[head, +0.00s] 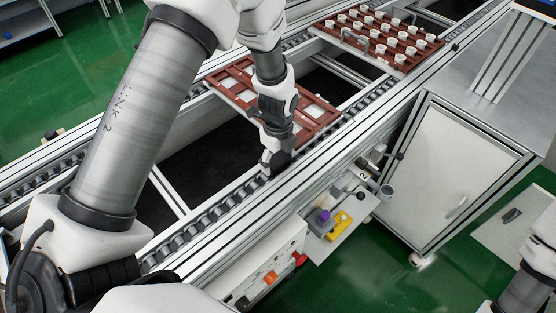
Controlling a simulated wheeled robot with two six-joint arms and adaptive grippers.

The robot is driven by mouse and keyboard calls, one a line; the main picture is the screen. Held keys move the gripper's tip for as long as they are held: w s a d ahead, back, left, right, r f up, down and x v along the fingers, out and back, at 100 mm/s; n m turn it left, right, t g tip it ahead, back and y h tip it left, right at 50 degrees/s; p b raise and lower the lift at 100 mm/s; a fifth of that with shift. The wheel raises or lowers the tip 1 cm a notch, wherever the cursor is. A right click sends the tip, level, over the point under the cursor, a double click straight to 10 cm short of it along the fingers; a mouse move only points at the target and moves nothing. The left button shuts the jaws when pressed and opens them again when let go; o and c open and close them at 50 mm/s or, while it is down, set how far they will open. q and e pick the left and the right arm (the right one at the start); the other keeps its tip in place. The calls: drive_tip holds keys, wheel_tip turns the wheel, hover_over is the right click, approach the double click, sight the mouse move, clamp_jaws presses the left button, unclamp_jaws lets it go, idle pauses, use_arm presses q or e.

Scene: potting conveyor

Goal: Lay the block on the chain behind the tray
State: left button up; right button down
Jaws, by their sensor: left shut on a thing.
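My left gripper (273,165) points down over the near chain (212,214) of the conveyor. It is shut on a small dark block (282,161), which is mostly hidden by the fingers. The block is at about chain height; I cannot tell whether it touches the chain. A red-brown tray (318,112) with pale square openings lies across the conveyor just beyond the gripper, partly hidden by my left arm. My right gripper is not in view; only part of my right arm shows at the lower right.
A second red-brown tray (400,68) with several white cups stands farther up the conveyor. A control box (262,277), a small shelf with yellow and purple items (340,222), and a white cabinet (445,165) line the near side. The chain left of the gripper is clear.

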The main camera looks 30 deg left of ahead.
sight(278, 159)
use_arm(q)
drive_tip(key=shift+f, duration=0.15)
drive_tip(key=o, duration=1.3)
wheel_tip(278, 159, up, 12)
drive_tip(key=shift+r, duration=0.2)
drive_tip(key=shift+f, duration=0.1)
